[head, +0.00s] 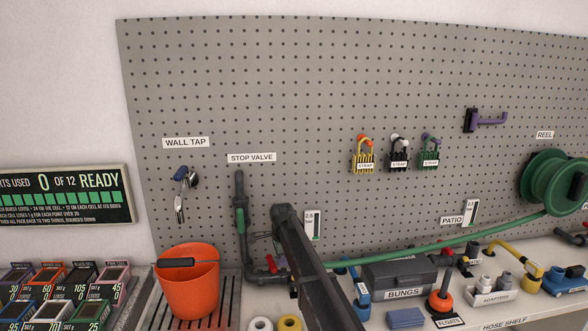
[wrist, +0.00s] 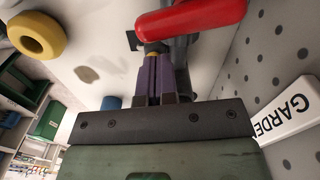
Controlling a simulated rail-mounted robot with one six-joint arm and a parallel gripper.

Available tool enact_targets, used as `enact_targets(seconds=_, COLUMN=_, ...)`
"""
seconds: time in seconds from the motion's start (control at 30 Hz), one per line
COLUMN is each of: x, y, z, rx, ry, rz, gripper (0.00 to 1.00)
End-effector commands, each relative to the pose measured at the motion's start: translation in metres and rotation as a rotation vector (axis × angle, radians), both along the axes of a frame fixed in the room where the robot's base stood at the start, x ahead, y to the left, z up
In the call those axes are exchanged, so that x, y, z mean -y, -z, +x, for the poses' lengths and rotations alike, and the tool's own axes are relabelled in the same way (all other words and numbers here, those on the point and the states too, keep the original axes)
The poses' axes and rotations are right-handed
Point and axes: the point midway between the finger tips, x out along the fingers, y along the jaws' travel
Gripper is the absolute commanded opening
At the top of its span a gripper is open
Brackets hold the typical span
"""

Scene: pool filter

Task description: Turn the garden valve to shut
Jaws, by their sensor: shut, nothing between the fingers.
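The garden valve shows a red handle (wrist: 200,18) at the top of the wrist view, lying slanted across dark pipework. In the head view a red part (head: 271,264) shows low on the pipe, beside my arm. A white label reading "GARDE…" (wrist: 290,110) is on the pegboard at the right of the wrist view. My gripper (wrist: 153,60) is shut and empty, its purple fingers pointing towards the dark fitting just below the red handle. Whether the fingertips touch the valve I cannot tell. In the head view my arm hides part of the valve area.
The pegboard (head: 330,80) rises close behind the pipework. An orange bucket (head: 190,290) stands left of it. A green hose (head: 430,240) runs right to a reel (head: 553,183). A grey bungs box (head: 400,273) and loose fittings crowd the shelf at right.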

Motion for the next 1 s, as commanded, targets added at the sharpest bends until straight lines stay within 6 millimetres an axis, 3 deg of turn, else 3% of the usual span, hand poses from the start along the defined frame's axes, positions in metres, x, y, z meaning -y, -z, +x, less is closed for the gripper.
enact_targets(seconds=0.13, x=0.001, y=-0.010, z=0.001, rx=0.001, ry=0.001, rz=0.000, gripper=0.00)
enact_targets(seconds=0.43, x=0.000, y=-0.059, z=0.001, rx=0.002, ry=0.000, rz=0.001, gripper=0.00)
enact_targets(seconds=0.83, x=-0.001, y=-0.063, z=0.001, rx=0.003, ry=0.000, rz=0.002, gripper=0.00)
enact_targets(seconds=1.0, x=-0.001, y=-0.087, z=0.001, rx=0.003, ry=0.000, rz=0.002, gripper=0.00)
